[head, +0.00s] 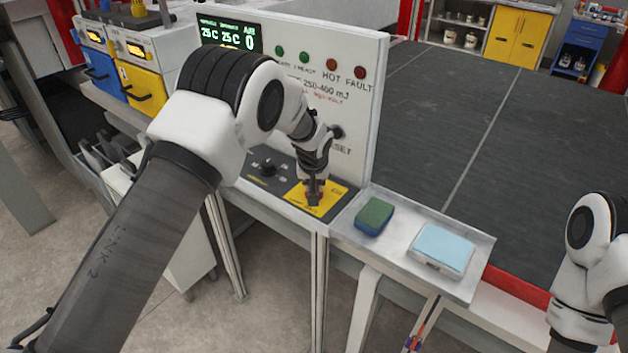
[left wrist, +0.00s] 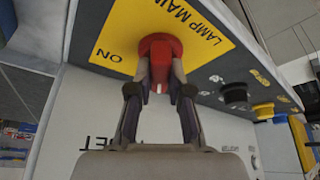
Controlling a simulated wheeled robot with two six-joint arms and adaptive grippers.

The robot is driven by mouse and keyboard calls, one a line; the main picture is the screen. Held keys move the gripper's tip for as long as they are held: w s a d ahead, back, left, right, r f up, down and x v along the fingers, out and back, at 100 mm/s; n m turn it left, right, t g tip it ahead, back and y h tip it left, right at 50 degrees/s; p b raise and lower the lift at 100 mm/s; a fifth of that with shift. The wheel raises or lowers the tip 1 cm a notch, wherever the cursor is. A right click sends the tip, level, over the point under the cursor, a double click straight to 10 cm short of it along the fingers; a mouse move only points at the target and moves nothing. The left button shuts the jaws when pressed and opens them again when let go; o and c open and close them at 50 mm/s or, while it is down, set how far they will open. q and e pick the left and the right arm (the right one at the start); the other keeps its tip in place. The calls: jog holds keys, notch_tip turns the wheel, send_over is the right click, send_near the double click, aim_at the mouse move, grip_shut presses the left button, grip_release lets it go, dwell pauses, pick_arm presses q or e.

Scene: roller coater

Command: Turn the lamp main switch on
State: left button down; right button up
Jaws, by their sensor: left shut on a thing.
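The lamp main switch is a red rotary knob (left wrist: 160,52) on a yellow plate (left wrist: 205,22) marked "LAMP MAIN" and "ON" in the left wrist view. In the head view the yellow plate (head: 327,204) lies on the front ledge of the white control panel (head: 350,100). My left gripper (left wrist: 160,82) is shut on the red knob, with a finger on each side of it. In the head view the left gripper (head: 314,192) points down at the plate and mostly hides the knob. The right gripper is not in view; only part of my right arm shows.
A black knob (head: 267,168) sits left of the yellow plate, on the same ledge. A metal tray (head: 400,225) to the right holds a green sponge (head: 374,216) and a light-blue pad (head: 443,246). Indicator lamps and a display (head: 230,36) are on the panel.

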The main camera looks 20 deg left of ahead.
pick_arm(q)
jog(key=shift+a+r+m+h+p, duration=0.1)
jog(key=shift+m+h+p, duration=0.4)
jog(key=shift+m, duration=0.4)
jog(key=shift+m+p, duration=0.3)
jog(key=shift+m, duration=0.1)
jog(key=shift+f+m, duration=0.2)
jog(key=shift+m, duration=0.3)
jog(key=shift+a+f+m+h+b, duration=0.1)
jog(key=shift+f+m+h+b, duration=0.05)
jog(key=shift+m+h+b, duration=0.2)
jog(key=m+b, duration=0.2)
jog(key=b, duration=0.1)
jog(key=m+h+b, duration=0.1)
jog(key=m+b, duration=0.1)
jog(key=m+h+b, duration=0.1)
jog(key=m+b, duration=0.1)
jog(key=b, duration=0.1)
jog(key=shift+a+f+m+g+h+b, duration=0.1)
jog(key=shift+f+m+g+h+b, duration=0.15)
jog(key=shift+g+b, duration=0.15)
jog(key=m+g+b, duration=0.1)
jog(key=m, duration=0.1)
jog(key=shift+r+m+h+b, duration=0.15)
jog(key=shift+m+h+b, duration=0.15)
jog(key=shift+w+r+m+g+b, duration=0.1)
jog(key=shift+m+g+b, duration=0.3)
jog(key=shift+m, duration=0.8)
